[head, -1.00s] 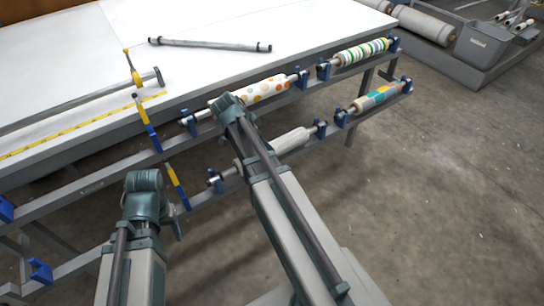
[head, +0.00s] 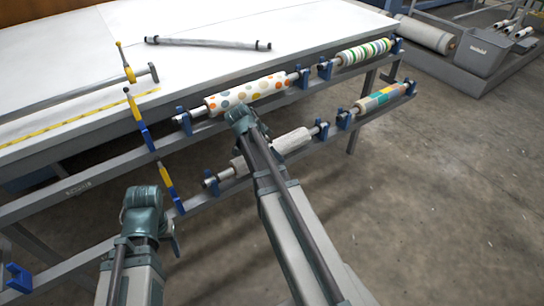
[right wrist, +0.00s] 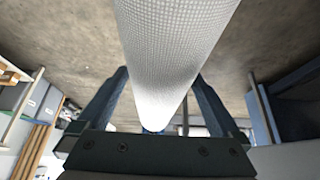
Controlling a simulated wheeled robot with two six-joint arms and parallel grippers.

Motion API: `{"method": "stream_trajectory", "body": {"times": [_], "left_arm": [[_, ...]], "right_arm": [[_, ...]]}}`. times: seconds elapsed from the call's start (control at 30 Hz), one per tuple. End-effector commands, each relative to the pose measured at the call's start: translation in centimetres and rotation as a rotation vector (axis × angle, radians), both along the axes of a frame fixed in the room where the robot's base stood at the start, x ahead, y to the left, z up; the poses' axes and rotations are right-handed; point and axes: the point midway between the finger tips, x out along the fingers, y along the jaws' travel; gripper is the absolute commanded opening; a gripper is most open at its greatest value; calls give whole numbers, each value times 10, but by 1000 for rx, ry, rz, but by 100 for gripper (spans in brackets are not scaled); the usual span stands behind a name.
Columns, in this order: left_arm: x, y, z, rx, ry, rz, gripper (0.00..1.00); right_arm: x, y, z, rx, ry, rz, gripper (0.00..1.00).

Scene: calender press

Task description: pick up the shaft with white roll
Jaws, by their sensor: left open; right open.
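The shaft with white roll (head: 292,141) lies on the lower rail of the rack, its bare ends in blue holders. My right arm crosses in front of its middle, hiding part of it. In the right wrist view the white textured roll (right wrist: 175,45) runs between the two spread fingers of my right gripper (right wrist: 160,76), which is open. In the head view the right gripper's fingers are hidden by its own wrist. My left gripper (head: 174,238) is open and empty, below and left of the white roll, seen edge-on beside its wrist.
A dotted roll (head: 250,91) and a striped roll (head: 364,52) sit on the upper rail; a multicoloured roll (head: 379,98) sits on the lower rail, right. A bare shaft (head: 207,43) lies on the white table (head: 330,22).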

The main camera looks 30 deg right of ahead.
Motion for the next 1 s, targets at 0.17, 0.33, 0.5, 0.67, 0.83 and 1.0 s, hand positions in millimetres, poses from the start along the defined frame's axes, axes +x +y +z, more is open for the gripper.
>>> {"method": "stream_trajectory", "body": {"times": [0.17, 0.33, 0.5, 0.67, 0.83, 1.0], "left_arm": [[0, 0, 1, 0, 0, 0, 62], [0, 0, 1, 0, 0, 0, 62], [0, 0, 1, 0, 0, 0, 62], [0, 0, 1, 0, 0, 0, 62], [0, 0, 1, 0, 0, 0, 62], [0, 0, 1, 0, 0, 0, 62]], "right_arm": [[0, 0, 1, 0, 0, 1, 100], [0, 0, 1, 0, 0, 1, 75], [0, 0, 1, 0, 0, 1, 44], [0, 0, 1, 0, 0, 1, 15], [0, 0, 1, -1, 0, 1, 0], [0, 0, 1, -1, 0, 1, 0]]}}
